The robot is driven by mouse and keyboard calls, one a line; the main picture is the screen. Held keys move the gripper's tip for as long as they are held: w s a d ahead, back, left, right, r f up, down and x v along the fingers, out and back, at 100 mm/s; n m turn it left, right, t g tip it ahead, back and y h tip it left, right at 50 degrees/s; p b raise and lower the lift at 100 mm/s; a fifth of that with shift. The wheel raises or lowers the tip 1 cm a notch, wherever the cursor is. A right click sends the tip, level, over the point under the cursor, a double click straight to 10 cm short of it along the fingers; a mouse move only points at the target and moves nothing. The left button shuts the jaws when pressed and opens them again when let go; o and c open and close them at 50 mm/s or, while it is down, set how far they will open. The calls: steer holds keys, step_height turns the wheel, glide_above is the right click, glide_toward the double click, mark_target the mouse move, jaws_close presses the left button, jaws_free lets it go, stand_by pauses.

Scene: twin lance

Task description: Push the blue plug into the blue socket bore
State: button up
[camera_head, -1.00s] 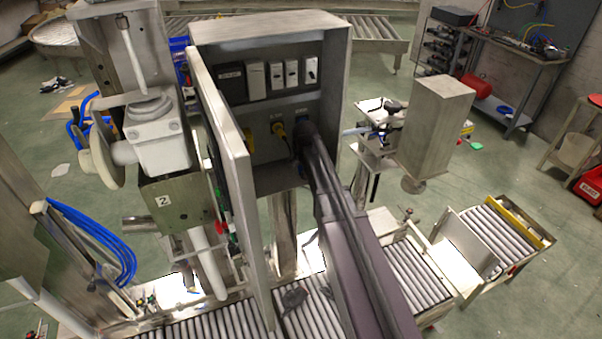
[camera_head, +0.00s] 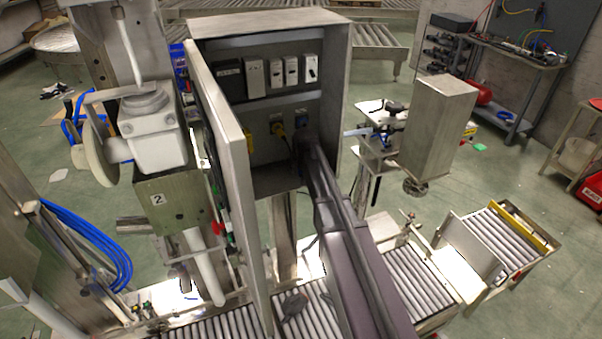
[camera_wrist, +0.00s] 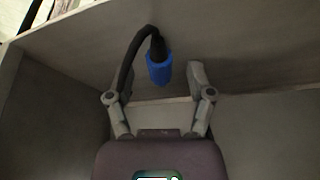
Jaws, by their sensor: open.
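The blue plug (camera_wrist: 159,69) shows in the wrist view as a short blue cylinder with a black end and a black cable curving off to the left. My gripper (camera_wrist: 161,77) is open, with its fingers spread on either side of the plug and no visible contact. The socket bore is not clearly visible, and my arm hides part of this area.
The grey cabinet (camera_head: 335,60) has its door (camera_head: 232,150) swung open at the left of my arm. Switch blocks (camera_head: 292,71) line the upper shelf. A metal box (camera_head: 438,128) stands to the right.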

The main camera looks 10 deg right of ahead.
jaws_close()
steer(key=shift+r, duration=0.1)
stand_by(0.4)
step_height(320, 180, up, 3)
steer(key=p, duration=0.3)
steer(key=shift+r, duration=0.1)
steer(key=s+d+r+p, duration=0.1)
steer(key=s+d+p, duration=0.1)
steer(key=s, duration=1.3)
steer(key=shift+s+d+r, duration=0.3)
steer(key=shift+s+d, duration=0.05)
steer(key=shift+d, duration=0.2)
steer(key=shift+f, duration=0.1)
step_height(320, 180, down, 5)
steer(key=b, duration=0.5)
steer(key=shift+s, duration=0.1)
